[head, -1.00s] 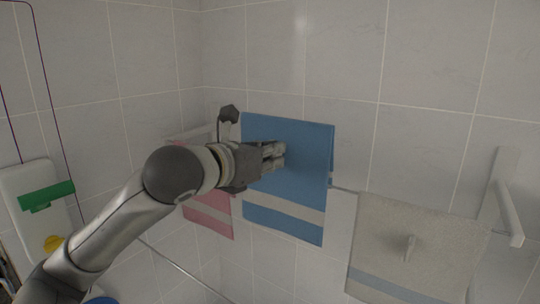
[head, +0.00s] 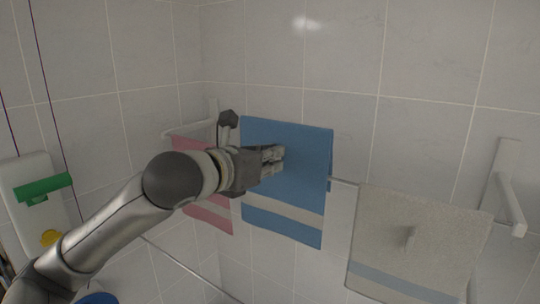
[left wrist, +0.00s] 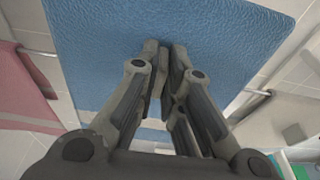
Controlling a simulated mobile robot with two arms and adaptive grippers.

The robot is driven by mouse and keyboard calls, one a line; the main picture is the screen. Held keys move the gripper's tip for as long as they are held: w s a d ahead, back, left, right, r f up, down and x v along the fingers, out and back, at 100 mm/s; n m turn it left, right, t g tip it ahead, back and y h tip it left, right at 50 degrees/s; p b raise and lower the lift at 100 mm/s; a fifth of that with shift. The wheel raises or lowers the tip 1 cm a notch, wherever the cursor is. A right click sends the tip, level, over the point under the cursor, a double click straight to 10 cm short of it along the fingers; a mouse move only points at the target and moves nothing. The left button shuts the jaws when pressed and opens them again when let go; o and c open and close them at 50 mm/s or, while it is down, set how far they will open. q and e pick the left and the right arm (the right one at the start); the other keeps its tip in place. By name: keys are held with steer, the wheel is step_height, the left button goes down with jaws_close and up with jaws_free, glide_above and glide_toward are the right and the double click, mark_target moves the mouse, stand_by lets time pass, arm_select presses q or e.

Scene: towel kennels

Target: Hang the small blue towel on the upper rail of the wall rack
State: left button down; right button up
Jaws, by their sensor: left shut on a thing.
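The blue towel (head: 285,212), with a pale band near its lower edge, hangs spread in front of the wall rack. My left gripper (head: 276,160) is shut on its face in the head view; in the left wrist view the fingertips (left wrist: 163,48) pinch the blue cloth (left wrist: 215,35). The upper rail (head: 343,182) shows just right of the blue towel and is hidden behind it. The towel's top edge is above the rail's height. I cannot tell whether the cloth touches the rail. My right gripper is not in view.
A pink towel (head: 212,215) hangs left, partly behind my gripper. A beige towel (head: 415,235) hangs right, near the white right bracket (head: 510,200). A lower bar (head: 180,262) runs below. The tiled wall above is clear.

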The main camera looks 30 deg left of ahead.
mark_target(279, 182)
arm_select(q)
steer(key=shift+f, duration=0.25)
steer(key=shift+f, duration=0.1)
steer(key=shift+w+f+b, duration=0.15)
steer(key=shift+f+b, duration=0.75)
steer(key=shift+f, duration=0.5)
steer(key=shift+w+f+b, duration=0.1)
steer(key=shift+f+b, duration=0.6)
steer(key=shift+f, duration=0.55)
